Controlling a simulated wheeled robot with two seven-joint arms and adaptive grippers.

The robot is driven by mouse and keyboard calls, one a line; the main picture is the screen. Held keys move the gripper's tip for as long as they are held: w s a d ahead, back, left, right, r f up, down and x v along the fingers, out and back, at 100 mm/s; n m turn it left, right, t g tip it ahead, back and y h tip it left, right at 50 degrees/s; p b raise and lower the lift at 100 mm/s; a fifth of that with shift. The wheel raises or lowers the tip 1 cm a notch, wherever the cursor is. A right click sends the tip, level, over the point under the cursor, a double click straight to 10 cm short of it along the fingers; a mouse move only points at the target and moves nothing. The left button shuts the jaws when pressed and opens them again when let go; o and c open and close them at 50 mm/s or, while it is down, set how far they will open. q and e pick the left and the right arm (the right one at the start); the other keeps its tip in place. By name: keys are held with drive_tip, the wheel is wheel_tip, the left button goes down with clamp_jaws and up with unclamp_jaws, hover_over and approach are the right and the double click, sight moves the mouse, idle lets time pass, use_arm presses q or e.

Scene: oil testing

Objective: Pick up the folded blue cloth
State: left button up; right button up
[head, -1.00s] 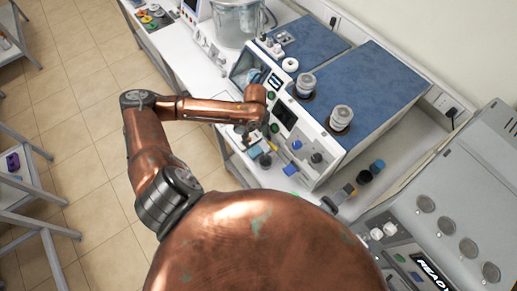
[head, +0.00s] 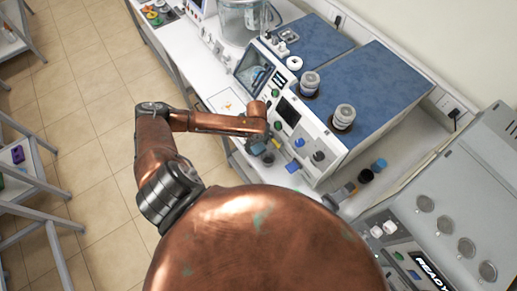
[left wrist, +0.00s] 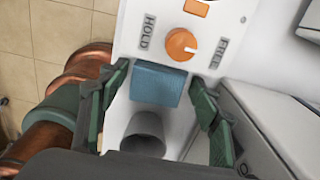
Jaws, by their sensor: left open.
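The folded blue cloth (left wrist: 160,82) shows in the left wrist view as a small blue-teal block. It is on a white surface, just below an orange knob marked HOLD and FREE. My left gripper (left wrist: 160,74) is open, with one green finger on each side of the cloth. A small gap shows on both sides, so the fingers appear apart from it. In the head view my left gripper (head: 256,142) is at the front of the instrument, small and partly hidden by my arm. The cloth is hard to make out there. My right gripper is not in view.
A dark grey cup (left wrist: 145,132) stands close to the cloth, between the gripper fingers in the wrist view. The blue-topped instrument (head: 375,85) stands behind the gripper. A grey READY machine (head: 455,200) is at the right. A black jar (head: 366,176) stands between them.

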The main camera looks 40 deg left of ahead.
use_arm(q)
drive_tip(key=shift+c, duration=3)
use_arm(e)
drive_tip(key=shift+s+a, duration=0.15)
use_arm(q)
drive_tip(key=shift+r, duration=0.1)
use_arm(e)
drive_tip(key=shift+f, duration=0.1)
